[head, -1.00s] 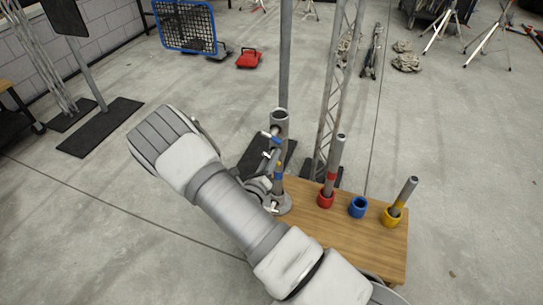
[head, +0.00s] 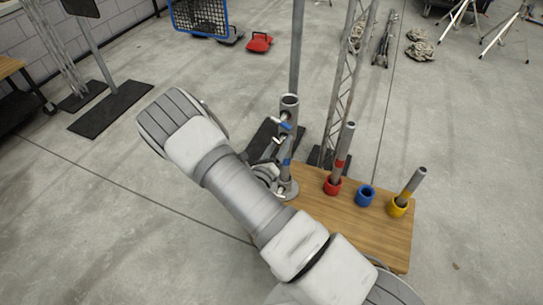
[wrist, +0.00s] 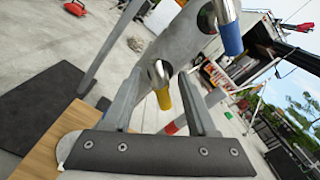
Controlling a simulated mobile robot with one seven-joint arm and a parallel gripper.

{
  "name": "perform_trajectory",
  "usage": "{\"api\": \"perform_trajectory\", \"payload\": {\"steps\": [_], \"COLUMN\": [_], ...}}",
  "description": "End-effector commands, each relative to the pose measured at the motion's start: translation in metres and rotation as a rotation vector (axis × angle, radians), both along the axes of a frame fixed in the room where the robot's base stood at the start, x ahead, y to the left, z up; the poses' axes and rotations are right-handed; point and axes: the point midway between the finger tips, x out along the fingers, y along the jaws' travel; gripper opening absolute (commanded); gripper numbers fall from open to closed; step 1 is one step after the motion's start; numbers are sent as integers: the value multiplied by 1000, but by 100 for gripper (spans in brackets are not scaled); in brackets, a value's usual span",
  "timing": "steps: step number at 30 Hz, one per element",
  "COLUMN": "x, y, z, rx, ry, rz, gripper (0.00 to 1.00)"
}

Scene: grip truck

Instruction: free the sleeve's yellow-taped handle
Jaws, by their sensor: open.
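The sleeve (head: 289,108) is a grey upright tube at the left end of a wooden board, with metal handles on its side. In the wrist view its yellow-taped handle (wrist: 162,86) points down between the fingers, with a bare bent metal top. A blue-taped handle (wrist: 229,32) sits higher and to the right, and it also shows in the head view (head: 286,126). My gripper (wrist: 161,92) is open, with a finger on each side of the yellow tape and a visible gap. In the head view my gripper is mostly hidden behind my arm, beside the sleeve's lower part.
The wooden board (head: 370,232) carries a red cup (head: 333,187) and a yellow cup (head: 397,207), each with a grey tube in it, and an empty blue cup (head: 365,196). A lattice truss (head: 346,90) stands close behind.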

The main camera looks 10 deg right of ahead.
Motion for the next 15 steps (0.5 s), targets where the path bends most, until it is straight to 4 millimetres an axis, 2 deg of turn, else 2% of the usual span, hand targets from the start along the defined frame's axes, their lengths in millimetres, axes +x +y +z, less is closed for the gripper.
{"api": "perform_trajectory", "payload": {"steps": [5, 15], "x": [-23, -93], "y": [16, 63], "z": [2, 2], "rx": [-3, -1], "ry": [5, 4], "rz": [5, 6], "gripper": [58, 58]}}
